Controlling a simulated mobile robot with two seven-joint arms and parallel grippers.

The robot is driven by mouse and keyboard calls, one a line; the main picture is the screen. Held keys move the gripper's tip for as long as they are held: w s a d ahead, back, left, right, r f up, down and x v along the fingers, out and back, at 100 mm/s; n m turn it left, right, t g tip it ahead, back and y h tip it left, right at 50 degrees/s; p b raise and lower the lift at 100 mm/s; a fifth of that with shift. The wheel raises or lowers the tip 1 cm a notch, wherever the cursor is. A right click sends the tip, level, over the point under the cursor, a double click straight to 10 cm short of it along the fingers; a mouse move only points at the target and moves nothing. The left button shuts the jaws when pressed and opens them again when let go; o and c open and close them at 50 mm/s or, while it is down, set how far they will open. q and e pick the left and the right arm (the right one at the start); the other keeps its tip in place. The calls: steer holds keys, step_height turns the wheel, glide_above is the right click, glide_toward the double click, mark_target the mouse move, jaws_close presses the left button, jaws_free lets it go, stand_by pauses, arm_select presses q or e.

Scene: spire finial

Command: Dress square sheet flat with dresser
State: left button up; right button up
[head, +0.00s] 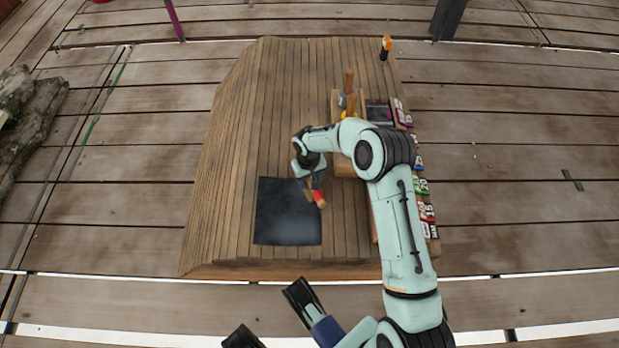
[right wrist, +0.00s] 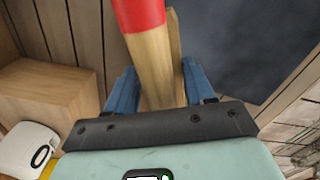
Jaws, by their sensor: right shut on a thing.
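The square sheet (head: 285,215) is dark grey and lies on the wooden bench top (head: 230,150); it also shows at the upper right of the right wrist view (right wrist: 235,40). My right gripper (head: 311,184) is over the sheet's upper right corner, shut on the dresser (head: 320,199), a wooden tool with a red band. In the right wrist view the dresser's wooden shaft (right wrist: 157,70) runs up between the blue fingers of my right gripper (right wrist: 158,88). I cannot tell whether the dresser touches the sheet.
A wooden block (right wrist: 50,95) stands beside the gripper. Wooden-handled tools (head: 349,82) stand in a holder behind my right arm. Small labelled items (head: 421,186) line the bench's right edge. An orange-topped black item (head: 385,48) stands at the back. The bench's left side is clear.

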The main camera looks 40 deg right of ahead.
steer(key=shift+r+p, duration=1.35)
steer(key=shift+r, duration=0.8)
steer(key=shift+f, duration=0.1)
step_height(320, 180, down, 4)
steer(key=b, duration=0.2)
steer(key=shift+b, duration=0.3)
steer(key=shift+f, duration=0.25)
steer(key=shift+c, duration=0.5)
steer(key=shift+r, duration=0.15)
steer(key=shift+r, duration=0.15)
steer(key=shift+r+p, duration=1.25)
steer(key=shift+r, duration=0.75)
